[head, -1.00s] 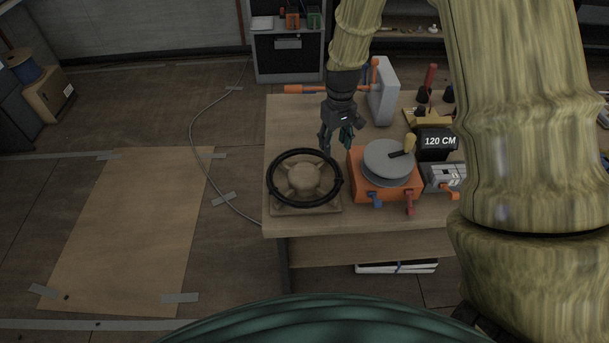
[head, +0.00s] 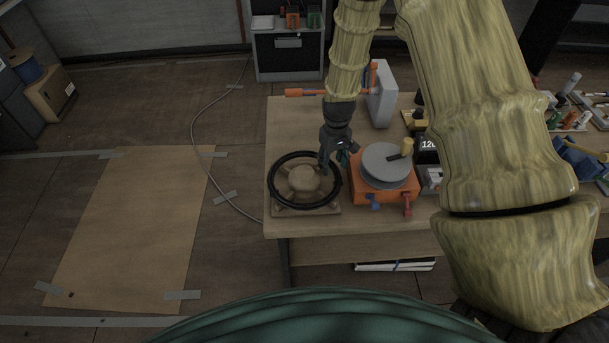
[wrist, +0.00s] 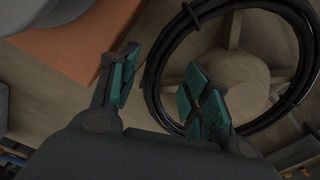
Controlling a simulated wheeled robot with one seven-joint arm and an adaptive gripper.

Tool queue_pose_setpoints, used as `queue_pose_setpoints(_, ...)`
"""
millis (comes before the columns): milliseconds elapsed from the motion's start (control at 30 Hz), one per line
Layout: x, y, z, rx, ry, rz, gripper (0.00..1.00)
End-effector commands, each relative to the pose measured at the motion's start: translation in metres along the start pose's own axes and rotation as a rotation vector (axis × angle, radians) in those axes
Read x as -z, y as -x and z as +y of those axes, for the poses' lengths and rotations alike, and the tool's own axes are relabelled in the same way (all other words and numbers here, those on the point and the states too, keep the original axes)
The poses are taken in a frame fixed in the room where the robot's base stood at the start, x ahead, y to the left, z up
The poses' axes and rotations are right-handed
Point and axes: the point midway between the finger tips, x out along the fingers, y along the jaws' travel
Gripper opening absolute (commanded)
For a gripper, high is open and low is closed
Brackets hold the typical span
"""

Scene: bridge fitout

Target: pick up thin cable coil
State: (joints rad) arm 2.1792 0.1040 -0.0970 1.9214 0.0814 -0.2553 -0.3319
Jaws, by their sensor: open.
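The thin cable coil (head: 271,189) is a black ring lying around a raised round hub on a square wooden holder (head: 304,181) at the table's front left. It fills the upper right of the wrist view (wrist: 151,83), with a tie around it. My gripper (head: 335,163) is above the coil's right side in the head view. In the wrist view my gripper (wrist: 158,90) is open, its two teal-padded fingers apart. The right finger overlaps the coil's inside in the picture and the left finger is outside it. The coil's near edge passes between them, partly hidden by the right finger.
An orange box with a grey disc (head: 387,165) stands just right of the coil. A grey block with an orange bar (head: 380,94) stands behind. A black box marked 120 (head: 428,144) is partly hidden by my arm. Bare tabletop (head: 290,125) lies behind the coil.

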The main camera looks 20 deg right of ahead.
Motion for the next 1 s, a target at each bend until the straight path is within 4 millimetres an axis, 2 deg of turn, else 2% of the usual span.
queue_pose_setpoints(200,-0.001,-0.012,0.000,0.000,0.000,0.000,0.47)
queue_pose_setpoints(500,0.000,-0.015,0.000,0.000,0.000,0.000,0.47)
queue_pose_setpoints(767,0.000,-0.014,0.000,0.000,0.000,0.000,0.00)
queue_pose_setpoints(1000,0.000,-0.014,0.000,0.000,0.000,0.001,0.00)
